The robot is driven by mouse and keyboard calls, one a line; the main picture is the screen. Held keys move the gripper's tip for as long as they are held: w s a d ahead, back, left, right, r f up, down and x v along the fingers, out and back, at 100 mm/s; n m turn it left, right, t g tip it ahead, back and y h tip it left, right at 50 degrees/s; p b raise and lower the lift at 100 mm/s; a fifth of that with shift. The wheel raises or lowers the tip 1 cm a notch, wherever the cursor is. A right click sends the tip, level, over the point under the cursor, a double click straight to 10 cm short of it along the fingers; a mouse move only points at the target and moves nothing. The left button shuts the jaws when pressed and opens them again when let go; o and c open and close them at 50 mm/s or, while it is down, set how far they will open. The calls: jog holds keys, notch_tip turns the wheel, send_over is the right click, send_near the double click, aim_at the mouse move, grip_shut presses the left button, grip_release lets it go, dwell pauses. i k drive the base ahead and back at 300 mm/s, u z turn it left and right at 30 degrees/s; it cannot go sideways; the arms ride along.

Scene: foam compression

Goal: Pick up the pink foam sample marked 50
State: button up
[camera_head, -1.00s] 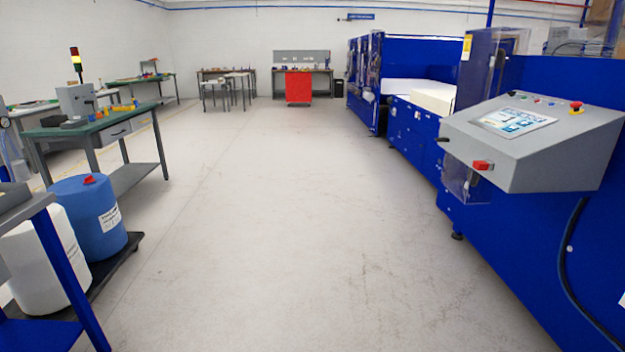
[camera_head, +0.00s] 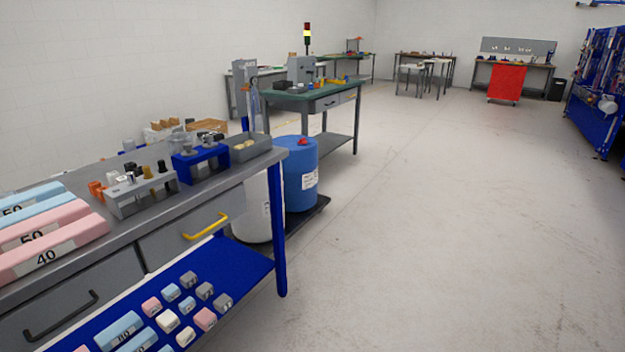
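A pink foam block marked 50 (camera_head: 62,215) lies on the grey workbench at the left edge. A pink block marked 40 (camera_head: 75,240) lies right in front of it, and a light blue block marked 50 (camera_head: 35,199) lies behind it. The left ends of these blocks are cut off by the picture edge. My gripper is not in view.
The workbench (camera_head: 160,212) also holds a grey rack (camera_head: 143,196) and a blue rack (camera_head: 200,163). Several small foam blocks lie on its blue lower shelf (camera_head: 235,262). Blue and white drums stand beyond it. The floor (camera_head: 430,240) at right is clear.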

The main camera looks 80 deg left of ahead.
aim_at(12, 237)
jog(key=u, duration=4.1)
